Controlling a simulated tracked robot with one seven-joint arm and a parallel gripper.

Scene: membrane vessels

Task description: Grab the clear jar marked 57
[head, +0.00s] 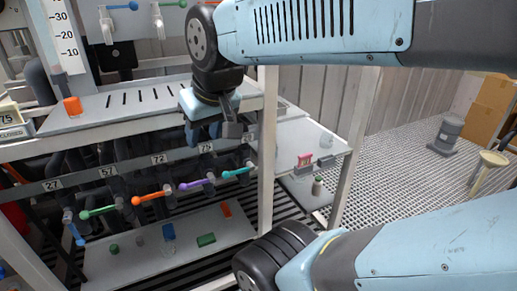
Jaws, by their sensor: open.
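No mark 57 can be read on any jar. My gripper (232,133) is open and points down in front of the rack's right part, near the 75 plate, above and right of the blue-topped jar. Its fingers are small and partly hidden by my wrist.
Valves with coloured handles (150,197) line the rail above the lower shelf (125,268). Green, grey and orange items share this shelf. The upper slotted shelf (105,118) holds an orange block (72,106). A rack post (267,165) stands right of my gripper. Grated floor (410,160) is open at right.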

